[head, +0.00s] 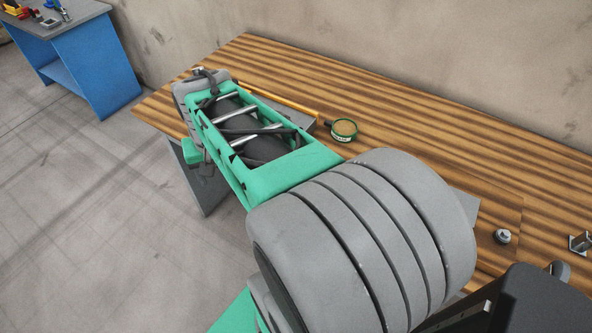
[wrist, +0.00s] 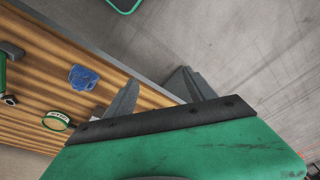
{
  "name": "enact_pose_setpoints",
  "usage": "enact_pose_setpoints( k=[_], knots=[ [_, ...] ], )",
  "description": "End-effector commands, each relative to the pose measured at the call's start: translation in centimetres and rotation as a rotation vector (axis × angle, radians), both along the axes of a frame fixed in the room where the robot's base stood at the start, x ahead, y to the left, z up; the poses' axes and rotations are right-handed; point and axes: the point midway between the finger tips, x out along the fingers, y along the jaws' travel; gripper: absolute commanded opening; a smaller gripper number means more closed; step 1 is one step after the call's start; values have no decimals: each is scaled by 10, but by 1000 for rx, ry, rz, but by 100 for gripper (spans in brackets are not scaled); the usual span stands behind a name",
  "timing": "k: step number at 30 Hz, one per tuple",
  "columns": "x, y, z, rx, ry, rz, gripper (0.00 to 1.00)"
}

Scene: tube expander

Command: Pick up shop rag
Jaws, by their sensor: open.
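The shop rag looks to be the small crumpled blue cloth (wrist: 83,77) on the wooden workbench (wrist: 40,85) in the wrist view, near the bench's edge. My gripper (wrist: 160,77) is open and empty, its two grey fingers spread apart. It is to the right of the rag in that view and apart from it, with the bench edge and floor behind the fingers. In the head view I cannot make out the rag or the gripper's fingers; my large green and grey arm covers part of the bench (head: 400,120).
A round green-rimmed tin or roll (head: 344,130) lies on the bench; it also shows in the wrist view (wrist: 57,121). Small metal parts (head: 503,237) lie at the right. A blue table (head: 95,75) stands far left. The bench's back right is clear.

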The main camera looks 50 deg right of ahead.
Motion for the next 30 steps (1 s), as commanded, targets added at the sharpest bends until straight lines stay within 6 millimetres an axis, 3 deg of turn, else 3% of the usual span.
enact_pose_setpoints(
  k=[1,3,6,9,13,24,30],
  knots=[
    [-6,-44,-6,24,33,-181,68],
    [-21,-96,-16,59,68,-411,74],
    [-49,-154,-30,101,101,-679,82],
    [-73,-188,-40,127,120,-842,84],
    [-84,-200,-53,139,129,-911,84],
    [-90,-196,-111,138,129,-908,84],
    [-89,-196,-122,136,124,-907,84]
  ],
)
